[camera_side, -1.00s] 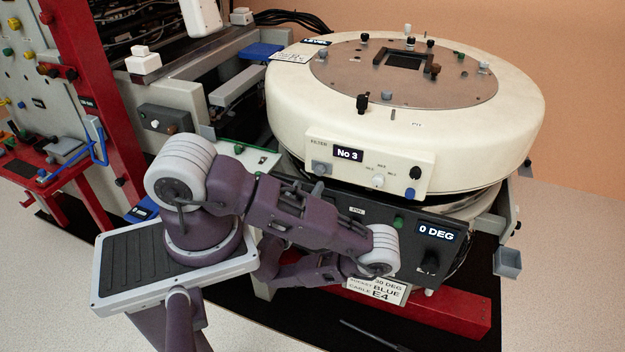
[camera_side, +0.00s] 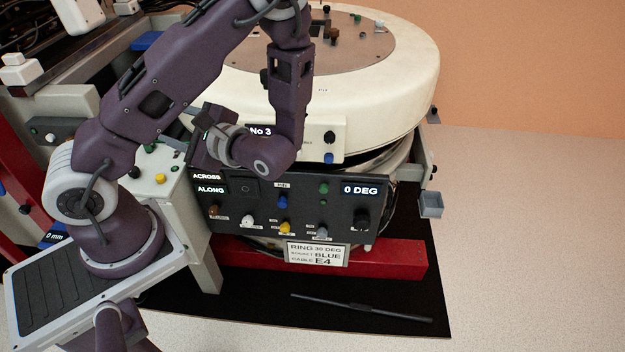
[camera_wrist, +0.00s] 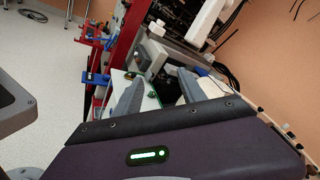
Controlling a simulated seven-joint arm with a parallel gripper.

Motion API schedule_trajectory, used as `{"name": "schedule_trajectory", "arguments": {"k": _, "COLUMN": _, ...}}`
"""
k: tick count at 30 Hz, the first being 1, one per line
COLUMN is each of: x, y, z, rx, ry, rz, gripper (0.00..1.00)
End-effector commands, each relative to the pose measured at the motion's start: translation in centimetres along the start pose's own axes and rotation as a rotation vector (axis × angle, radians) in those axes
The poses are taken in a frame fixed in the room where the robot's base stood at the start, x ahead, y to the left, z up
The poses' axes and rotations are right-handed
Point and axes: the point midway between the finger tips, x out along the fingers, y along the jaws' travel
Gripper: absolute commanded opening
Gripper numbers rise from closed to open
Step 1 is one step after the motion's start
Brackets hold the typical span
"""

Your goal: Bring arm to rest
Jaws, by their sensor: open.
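My arm rises from its base, bends at a high elbow and comes down in front of the round cream housing (camera_side: 390,90). My gripper (camera_side: 203,122) is at its end, left of the housing's "No 3" display, small and partly hidden by the wrist. In the wrist view my gripper (camera_wrist: 158,90) shows two grey fingers spread apart with nothing held between them. Behind the fingers are a pale panel with a green knob and parts of the machine. The dark control panel (camera_side: 265,212) below the housing reads "0 DEG".
A dark rod (camera_side: 360,307) lies on the black mat (camera_side: 260,310). A small grey bin (camera_side: 431,204) juts out at right. The pale floor at right is clear.

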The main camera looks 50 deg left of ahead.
Motion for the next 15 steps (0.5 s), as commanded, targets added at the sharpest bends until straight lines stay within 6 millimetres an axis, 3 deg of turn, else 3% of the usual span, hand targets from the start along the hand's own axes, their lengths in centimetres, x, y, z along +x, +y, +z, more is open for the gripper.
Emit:
{"name": "schedule_trajectory", "arguments": {"k": 3, "x": -2.0, "y": 1.9, "z": 3.6, "rx": -0.135, "ry": 0.084, "rz": 0.339, "gripper": 0.48}}
{"name": "schedule_trajectory", "arguments": {"k": 8, "x": -6.9, "y": 3.9, "z": 6.3, "rx": -0.308, "ry": 0.331, "rz": 0.745, "gripper": 0.48}}
{"name": "schedule_trajectory", "arguments": {"k": 11, "x": -10.8, "y": 3.7, "z": 7.5, "rx": -0.429, "ry": 0.557, "rz": 0.944, "gripper": 0.48}}
{"name": "schedule_trajectory", "arguments": {"k": 15, "x": -15.7, "y": 2.0, "z": 9.6, "rx": -0.594, "ry": 0.893, "rz": 1.110, "gripper": 0.48}}
